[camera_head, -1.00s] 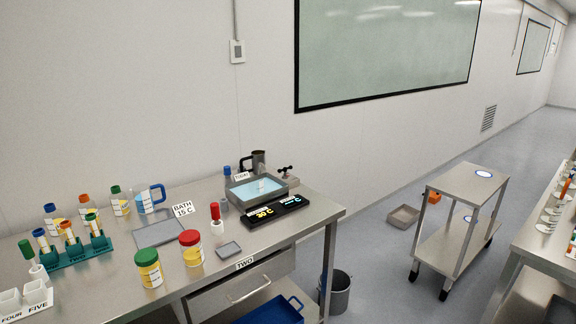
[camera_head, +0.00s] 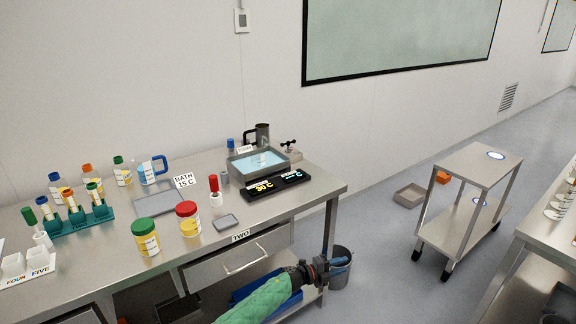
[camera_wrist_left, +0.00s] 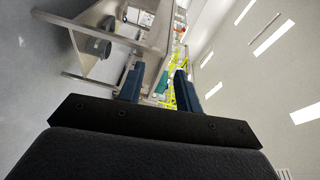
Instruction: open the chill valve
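The chill valve appears to be the small dark tap handle (camera_head: 288,145) on a pale block at the back right corner of the bench, beside the water bath (camera_head: 258,162); its label is not readable. My left gripper (camera_head: 341,266) is low, beyond the bench's front right edge, below the bench top and well away from the valve. In the left wrist view its two blue fingers (camera_wrist_left: 159,88) stand apart with nothing held between them. My right gripper is not in view.
A black display panel (camera_head: 275,187) with lit readings lies in front of the bath. A dark mug (camera_head: 262,135) stands behind it. A bucket (camera_head: 341,270) is on the floor under the bench's right end.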

